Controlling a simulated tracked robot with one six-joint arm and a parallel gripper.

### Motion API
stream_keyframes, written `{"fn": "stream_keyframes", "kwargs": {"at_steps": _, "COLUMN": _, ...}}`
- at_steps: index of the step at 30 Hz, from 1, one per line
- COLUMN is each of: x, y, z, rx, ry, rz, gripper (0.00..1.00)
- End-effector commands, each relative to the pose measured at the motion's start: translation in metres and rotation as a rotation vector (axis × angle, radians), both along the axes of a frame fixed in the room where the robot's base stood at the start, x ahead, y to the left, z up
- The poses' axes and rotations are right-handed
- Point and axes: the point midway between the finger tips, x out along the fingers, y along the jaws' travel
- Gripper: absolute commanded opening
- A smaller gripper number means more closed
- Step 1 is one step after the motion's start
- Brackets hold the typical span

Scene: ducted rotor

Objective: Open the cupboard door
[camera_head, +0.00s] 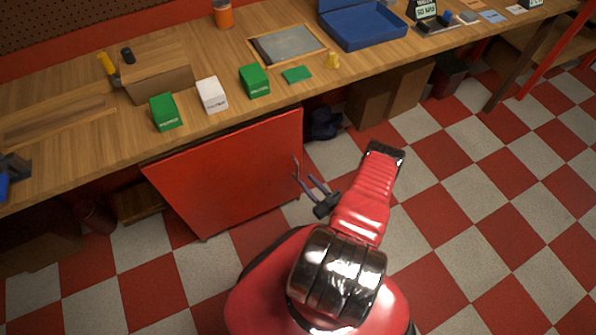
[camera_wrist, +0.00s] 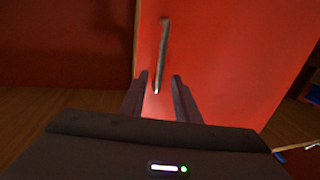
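The red cupboard door (camera_head: 230,170) is under the workbench; in the head view its top edge runs along the bench front and it looks closed or nearly so. In the wrist view the red door panel (camera_wrist: 235,60) fills the middle and right. A slim metal bar handle (camera_wrist: 162,50) stands on it near its left edge. My gripper (camera_head: 301,177) is at the door's right edge in the head view. In the wrist view my gripper (camera_wrist: 160,77) is open, one finger on each side of the handle's lower end. I cannot tell whether the fingers touch it.
The wooden workbench (camera_head: 60,150) holds green boxes (camera_head: 254,80), a white box (camera_head: 211,94) and a blue tray (camera_head: 365,28). Cardboard boxes (camera_head: 408,88) stand beneath it on the right. The checkered floor (camera_head: 470,200) is clear to the right of my arm.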

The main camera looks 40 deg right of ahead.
Motion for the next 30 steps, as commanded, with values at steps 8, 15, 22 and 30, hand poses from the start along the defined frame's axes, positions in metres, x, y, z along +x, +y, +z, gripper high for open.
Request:
{"fn": "stream_keyframes", "kwargs": {"at_steps": 8, "x": 0.031, "y": -0.002, "z": 0.000, "rx": -0.001, "ry": 0.000, "rz": 0.002, "gripper": 0.30}}
{"fn": "stream_keyframes", "kwargs": {"at_steps": 15, "x": 0.059, "y": -0.004, "z": 0.000, "rx": -0.001, "ry": 0.000, "rz": 0.003, "gripper": 0.30}}
{"fn": "stream_keyframes", "kwargs": {"at_steps": 22, "x": 0.075, "y": -0.006, "z": 0.000, "rx": 0.000, "ry": 0.000, "rz": 0.000, "gripper": 0.30}}
{"fn": "stream_keyframes", "kwargs": {"at_steps": 30, "x": 0.076, "y": -0.007, "z": 0.000, "rx": 0.001, "ry": 0.000, "rz": -0.001, "gripper": 0.30}}
